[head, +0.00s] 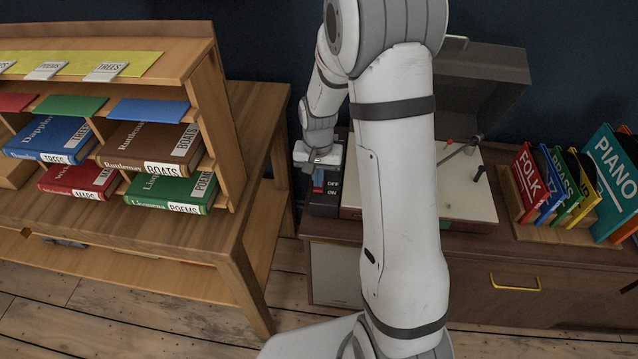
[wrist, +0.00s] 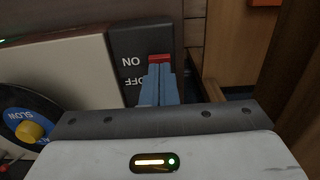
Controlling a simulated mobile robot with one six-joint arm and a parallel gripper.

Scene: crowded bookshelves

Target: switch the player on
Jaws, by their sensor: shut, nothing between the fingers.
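The player (head: 465,195) stands on the cabinet with its grey lid open, partly hidden behind my arm. At its left is a dark switch box (head: 325,208) marked OFF and ON, which also shows in the wrist view (wrist: 125,42). A red switch part (wrist: 158,58) shows on the box at the tips of my fingers. My gripper (head: 318,186) points down at the box, shut and empty. In the wrist view its blue fingers (wrist: 161,84) lie together over the box and cover part of the switch. I cannot tell the switch's position or whether the fingers touch it.
A wooden shelf (head: 232,120) with labelled books stands at the left, with a narrow gap to the cabinet (head: 400,262). A rack of upright record sleeves (head: 528,180) stands right of the player. In the wrist view a dark disc with a yellow centre (wrist: 30,131) is at lower left.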

